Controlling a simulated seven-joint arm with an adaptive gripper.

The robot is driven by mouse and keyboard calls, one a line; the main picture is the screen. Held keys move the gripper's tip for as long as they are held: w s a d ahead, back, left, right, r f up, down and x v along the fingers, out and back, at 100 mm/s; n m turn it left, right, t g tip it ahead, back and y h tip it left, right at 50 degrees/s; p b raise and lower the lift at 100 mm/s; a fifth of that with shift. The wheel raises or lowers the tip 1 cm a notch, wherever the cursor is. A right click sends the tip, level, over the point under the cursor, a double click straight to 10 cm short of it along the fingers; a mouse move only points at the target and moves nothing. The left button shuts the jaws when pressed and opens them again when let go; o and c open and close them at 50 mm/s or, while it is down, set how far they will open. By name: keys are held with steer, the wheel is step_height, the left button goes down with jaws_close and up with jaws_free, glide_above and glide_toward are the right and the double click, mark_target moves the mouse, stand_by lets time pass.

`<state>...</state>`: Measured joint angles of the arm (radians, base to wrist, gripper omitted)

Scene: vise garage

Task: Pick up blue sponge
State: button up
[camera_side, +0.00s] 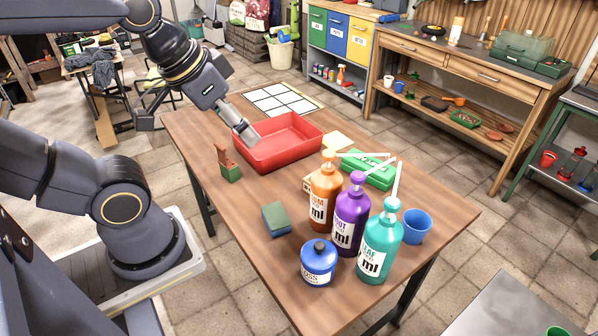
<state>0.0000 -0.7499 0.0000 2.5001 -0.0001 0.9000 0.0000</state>
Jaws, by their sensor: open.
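A small sponge-like block (276,219) with a dark green top and a blue side lies on the wooden table, left of the bottles. My gripper (196,128) is open and empty, its fingers spread wide. It hangs over the far left part of the table, with one finger by the left edge of the red tray (272,158). The gripper is well apart from the blue sponge, which is fully in view.
Orange (325,192), purple (350,222) and teal (380,250) pump bottles and a blue jar (318,265) crowd the sponge's right side. A brown-and-green block (228,165) stands to its upper left. A blue cup (415,228) stands right. The table left of the sponge is clear.

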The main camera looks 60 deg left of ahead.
steer(key=o, duration=0.5)
steer(key=m+g, duration=0.2)
steer(key=g, duration=0.4)
glide_above(275, 215)
steer(key=f, duration=2.7)
steer(key=shift+w+d+f, duration=0.2)
steer(key=shift+w+f, duration=0.1)
steer(key=shift+f, duration=0.05)
steer(key=shift+s+a+f, duration=0.1)
steer(key=shift+s+f, duration=0.05)
steer(key=shift+f, duration=1.4)
steer(key=shift+s+a+f, duration=0.1)
steer(key=shift+f, duration=1.4)
